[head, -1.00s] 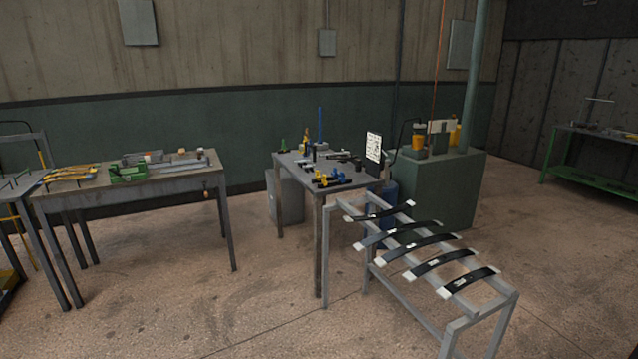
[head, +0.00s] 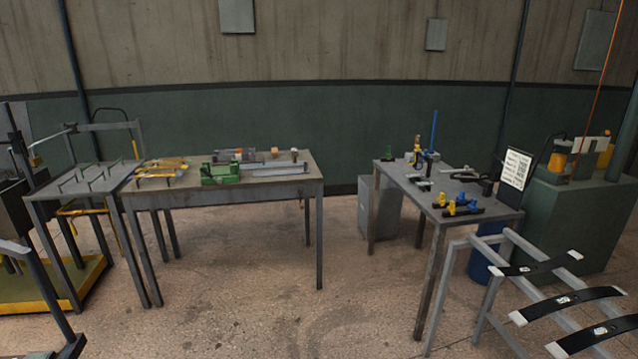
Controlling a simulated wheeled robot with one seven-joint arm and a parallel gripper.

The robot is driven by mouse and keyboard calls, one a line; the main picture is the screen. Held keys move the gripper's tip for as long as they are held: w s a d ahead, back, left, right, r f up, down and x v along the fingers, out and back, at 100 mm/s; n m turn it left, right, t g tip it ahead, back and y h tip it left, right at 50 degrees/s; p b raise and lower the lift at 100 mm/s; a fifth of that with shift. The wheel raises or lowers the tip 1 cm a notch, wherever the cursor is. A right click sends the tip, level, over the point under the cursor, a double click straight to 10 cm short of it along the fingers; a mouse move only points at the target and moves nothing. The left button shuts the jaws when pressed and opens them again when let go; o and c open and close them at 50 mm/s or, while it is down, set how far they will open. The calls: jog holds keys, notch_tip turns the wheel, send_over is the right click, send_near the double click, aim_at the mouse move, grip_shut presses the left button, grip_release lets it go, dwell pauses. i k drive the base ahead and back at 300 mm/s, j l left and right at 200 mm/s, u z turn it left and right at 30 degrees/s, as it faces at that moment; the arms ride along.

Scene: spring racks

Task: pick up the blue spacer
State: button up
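Small blue pieces (head: 468,201) lie near the front right of the grey table (head: 392,176) at right of centre, beside small yellow pieces (head: 450,208). They are too small to tell which one is the blue spacer. A tall thin blue rod (head: 434,131) stands upright at the back of the same table. My gripper is not in view.
A workbench (head: 225,195) with a green tool (head: 220,172) and bars stands left of centre. A grey rack with dark curved leaf springs (head: 570,302) fills the lower right. A blue drum (head: 487,250) stands behind it. The floor (head: 300,315) between the benches is clear.

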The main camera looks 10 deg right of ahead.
aim_at(461, 198)
jog(key=i, duration=1.9)
jog(key=i+z, duration=0.15)
jog(key=i, duration=0.35)
jog(key=i+j+z, duration=0.15)
jog(key=i, duration=0.3)
jog(key=i+j+z, duration=0.15)
jog(key=i, duration=0.35)
jog(key=i+j+z, duration=0.15)
jog(key=i+j, duration=0.15)
jog(key=i, duration=0.15)
